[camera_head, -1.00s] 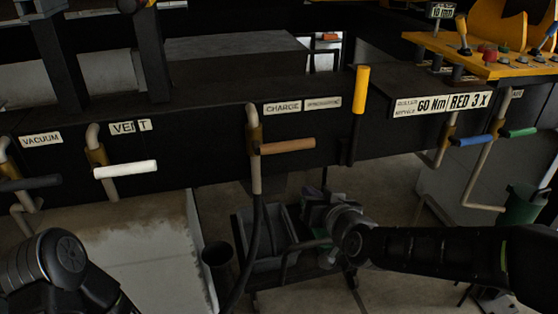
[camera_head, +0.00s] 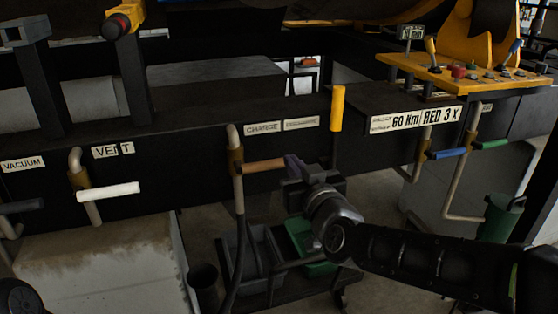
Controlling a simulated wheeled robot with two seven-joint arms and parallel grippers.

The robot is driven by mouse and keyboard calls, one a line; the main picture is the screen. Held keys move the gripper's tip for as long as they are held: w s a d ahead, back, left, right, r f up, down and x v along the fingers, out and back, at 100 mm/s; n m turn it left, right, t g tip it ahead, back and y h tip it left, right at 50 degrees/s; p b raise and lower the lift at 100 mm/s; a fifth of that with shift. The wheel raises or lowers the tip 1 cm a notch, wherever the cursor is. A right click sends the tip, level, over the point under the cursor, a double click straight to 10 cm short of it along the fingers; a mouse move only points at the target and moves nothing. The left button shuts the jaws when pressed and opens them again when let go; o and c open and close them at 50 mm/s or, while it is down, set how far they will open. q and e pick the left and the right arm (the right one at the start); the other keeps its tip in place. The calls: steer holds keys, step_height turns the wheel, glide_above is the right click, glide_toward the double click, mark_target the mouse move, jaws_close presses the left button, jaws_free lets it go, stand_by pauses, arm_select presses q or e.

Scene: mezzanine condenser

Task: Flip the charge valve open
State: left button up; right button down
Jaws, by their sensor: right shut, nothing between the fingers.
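The charge valve has a brown-orange lever handle (camera_head: 263,165) on a brass body (camera_head: 236,163) with a beige pipe, under the label CHARGE (camera_head: 263,128). The handle points right, roughly level and slightly raised at its free end. My right gripper (camera_head: 292,163) is shut and empty, at the free right end of the handle. I cannot tell whether it touches the handle. My left gripper is out of view; only a bit of my left arm shows at the lower left.
The white VENT handle (camera_head: 108,191) and dark VACUUM handle (camera_head: 22,206) are to the left. A yellow upright handle (camera_head: 337,108) stands close right of my right gripper. Blue (camera_head: 449,154) and green (camera_head: 491,144) handles are farther right. A dark hose (camera_head: 239,250) hangs below the charge valve.

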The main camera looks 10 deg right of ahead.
steer(key=p, duration=0.2)
glide_above(279, 161)
steer(key=s, duration=0.4)
steer(key=shift+w+a+f, duration=0.1)
steer(key=shift+w+f, duration=0.15)
steer(key=shift+f, duration=0.5)
steer(key=shift+w+a+f, duration=0.15)
steer(key=shift+w+f, duration=0.1)
steer(key=shift+f, duration=0.5)
steer(key=shift+w+a+f, duration=0.1)
steer(key=shift+w+f, duration=0.15)
steer(key=shift+f, duration=0.5)
